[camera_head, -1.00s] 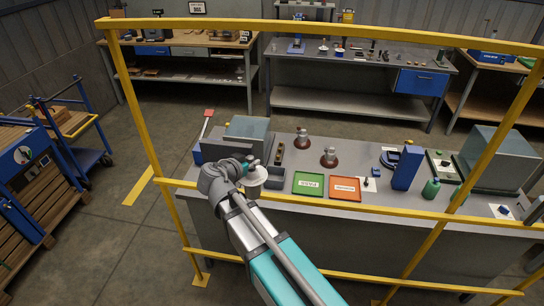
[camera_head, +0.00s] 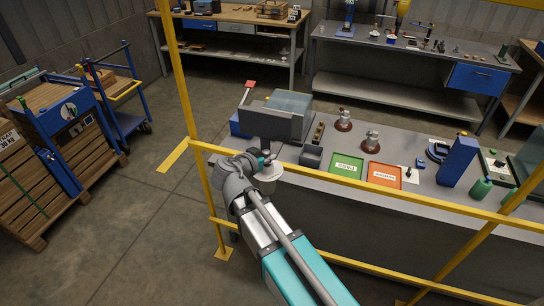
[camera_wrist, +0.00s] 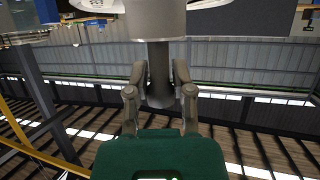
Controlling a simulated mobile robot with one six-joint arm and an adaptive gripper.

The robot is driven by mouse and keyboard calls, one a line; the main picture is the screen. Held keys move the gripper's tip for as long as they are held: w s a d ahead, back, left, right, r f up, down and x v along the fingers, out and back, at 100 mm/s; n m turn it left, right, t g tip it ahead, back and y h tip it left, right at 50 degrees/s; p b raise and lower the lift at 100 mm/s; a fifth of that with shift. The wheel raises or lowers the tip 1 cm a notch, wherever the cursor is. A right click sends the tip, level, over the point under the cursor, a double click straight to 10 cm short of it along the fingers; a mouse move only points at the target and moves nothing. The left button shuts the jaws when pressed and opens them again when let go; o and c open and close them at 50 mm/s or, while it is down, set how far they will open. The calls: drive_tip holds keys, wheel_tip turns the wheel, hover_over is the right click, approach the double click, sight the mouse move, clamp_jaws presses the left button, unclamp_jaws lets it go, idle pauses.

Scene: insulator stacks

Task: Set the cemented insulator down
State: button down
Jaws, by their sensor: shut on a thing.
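My gripper (camera_wrist: 159,85) is shut on the grey stem of the cemented insulator (camera_wrist: 159,70). Its wider grey body shows at the top edge of the wrist view, partly cut off. In the head view my gripper (camera_head: 264,161) holds the pale, round insulator (camera_head: 269,173) by the left end of the bench (camera_head: 410,200), where it overlaps the yellow rail. Its height above the bench is hard to tell. A green labelled tray (camera_head: 347,178) and an orange labelled tray (camera_head: 384,184) lie on the bench to the right of it.
Two brown insulators with grey caps (camera_head: 344,120) (camera_head: 371,142) stand behind the trays. A small grey box (camera_head: 311,156) and a large grey machine (camera_head: 272,122) are near my gripper. A yellow rail (camera_head: 400,193) crosses in front of the bench. A blue block (camera_head: 458,160) stands to the right.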

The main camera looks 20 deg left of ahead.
sight(266, 168)
drive_tip(key=shift+f+b, duration=2.15)
drive_tip(key=shift+f, duration=0.35)
drive_tip(key=shift+s, duration=0.1)
